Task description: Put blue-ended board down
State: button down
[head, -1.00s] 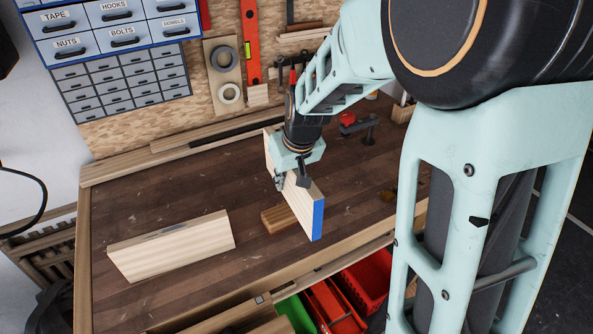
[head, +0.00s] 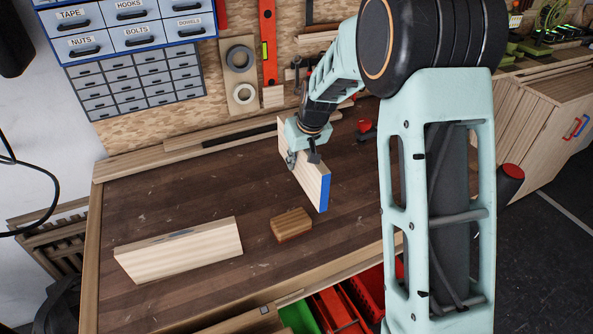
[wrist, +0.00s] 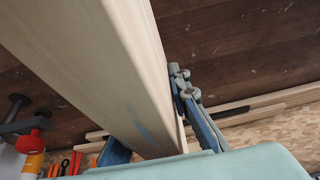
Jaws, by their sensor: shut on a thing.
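The blue-ended board (head: 309,178) is pale wood with a blue near end. It stands on its long edge, running away from me across the right part of the bench. My gripper (head: 303,158) is shut on the board from above, near its middle. The wrist view shows the board (wrist: 105,70) between my fingers, one on each side. Whether its lower edge touches the bench or hangs just above it, I cannot tell.
Another pale board (head: 180,250) stands on edge at the front left of the workbench (head: 225,190). A small wooden block (head: 291,225) lies in front of the held board. A red-topped clamp (head: 365,128) is behind to the right. The middle-left of the bench is clear.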

jog(key=w+f, duration=0.2)
jog(key=w+f+p, duration=0.1)
jog(key=w+f, duration=0.1)
jog(key=f, duration=0.1)
jog(key=shift+w+f, duration=0.35)
jog(key=shift+f, duration=1.5)
jog(key=shift+f, duration=0.15)
jog(key=c, duration=1.8)
grip_release()
